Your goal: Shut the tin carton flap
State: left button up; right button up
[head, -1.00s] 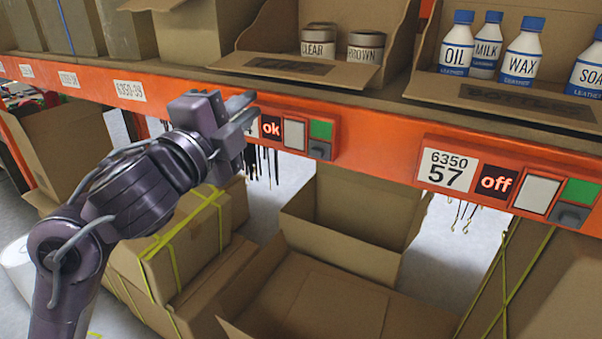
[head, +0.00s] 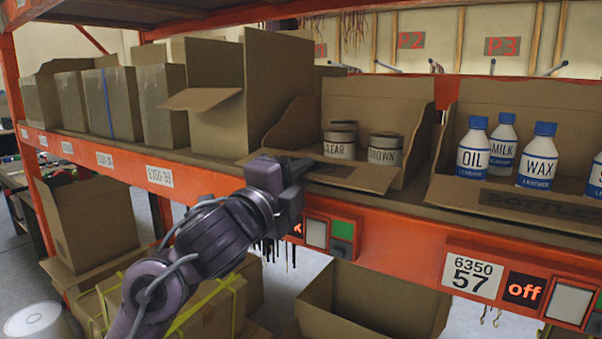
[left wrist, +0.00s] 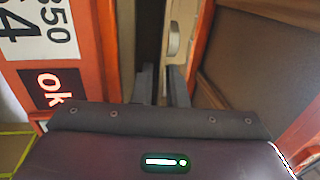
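The tin carton (head: 385,98) stands open on the shelf in the head view, with tins labelled CLEAR (head: 339,146) and BROWN (head: 384,153) inside. Its front flap (head: 372,180) is folded down, lying outward over the shelf edge. My left gripper (head: 296,167) is at the flap's left end, just above the orange beam, and hides part of that end. I cannot tell whether it touches the flap. In the left wrist view its two fingers (left wrist: 161,86) are apart with a narrow gap and nothing visibly held. My right gripper is not in view.
A carton of bottles (head: 510,198) stands to the right, and a taller open carton (head: 218,115) to the left. The orange beam (head: 395,243) carries labels and lit displays. Below are an open empty box (head: 375,300) and strapped boxes (head: 215,308).

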pick_arm(q)
jog(key=shift+c, duration=0.3)
grip_shut()
dwell(1.0)
